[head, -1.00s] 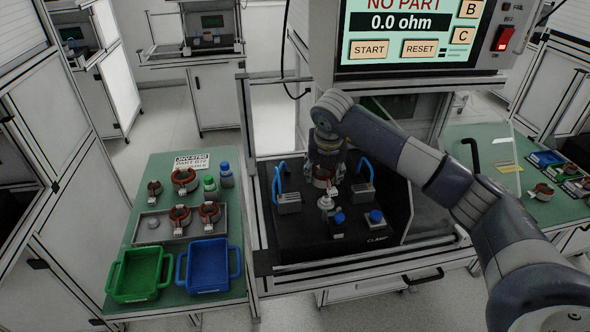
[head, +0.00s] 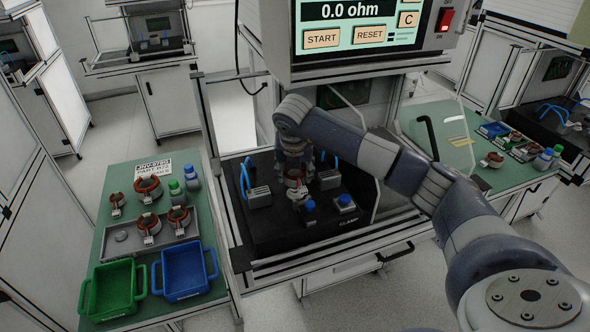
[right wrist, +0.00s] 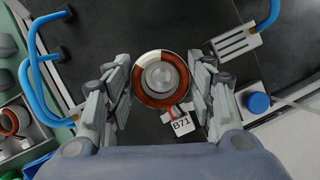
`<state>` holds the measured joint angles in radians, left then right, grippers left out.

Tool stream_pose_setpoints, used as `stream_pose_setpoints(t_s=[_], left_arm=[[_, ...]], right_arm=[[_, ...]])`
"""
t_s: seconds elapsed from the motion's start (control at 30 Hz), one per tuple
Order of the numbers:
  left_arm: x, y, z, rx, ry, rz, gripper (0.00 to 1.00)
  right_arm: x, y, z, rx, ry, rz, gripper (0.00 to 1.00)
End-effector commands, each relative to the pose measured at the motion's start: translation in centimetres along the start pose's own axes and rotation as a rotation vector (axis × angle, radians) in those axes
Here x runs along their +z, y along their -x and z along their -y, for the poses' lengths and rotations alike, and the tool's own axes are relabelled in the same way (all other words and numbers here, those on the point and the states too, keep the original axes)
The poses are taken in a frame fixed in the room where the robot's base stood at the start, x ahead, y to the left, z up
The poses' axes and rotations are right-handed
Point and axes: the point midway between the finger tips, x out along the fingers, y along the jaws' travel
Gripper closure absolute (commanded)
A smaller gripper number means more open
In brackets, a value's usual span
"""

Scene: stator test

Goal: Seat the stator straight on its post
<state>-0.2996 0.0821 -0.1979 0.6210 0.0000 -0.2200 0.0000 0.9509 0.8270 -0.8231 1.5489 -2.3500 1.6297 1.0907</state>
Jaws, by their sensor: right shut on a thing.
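My right gripper (head: 296,160) points down over the black test fixture (head: 268,226). It is shut on the stator (head: 295,180), a ring with copper-red windings and a white tag. In the right wrist view the stator (right wrist: 141,92) sits between the fingers of my right gripper (right wrist: 160,85), and its tag reads B71. The round silver top of the post (right wrist: 160,77) shows inside the ring, roughly centred. I cannot tell how far down the post the ring is, or whether it is level. My left gripper is not in view.
Blue buttons (head: 345,200) are in front. A green side table (head: 119,240) holds other stators, bottles, a grey tray (head: 191,240), a green bin (head: 113,287) and a blue bin (head: 185,271). The tester screen (head: 357,24) hangs above.

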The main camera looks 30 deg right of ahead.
Motion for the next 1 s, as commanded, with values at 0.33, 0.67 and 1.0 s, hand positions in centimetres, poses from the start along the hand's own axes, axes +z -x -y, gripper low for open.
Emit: stream_pose_setpoints(t_s=[0.33,0.67,1.0], left_arm=[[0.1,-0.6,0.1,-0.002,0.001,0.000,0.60],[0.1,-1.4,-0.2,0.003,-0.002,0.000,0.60],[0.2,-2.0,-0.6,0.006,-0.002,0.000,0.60]], right_arm=[[-0.2,-0.5,0.0,0.001,0.000,0.001,1.00],[-0.6,-1.4,0.0,0.001,0.000,0.001,1.00],[-1.0,-2.2,0.0,0.001,0.000,0.001,1.00]])
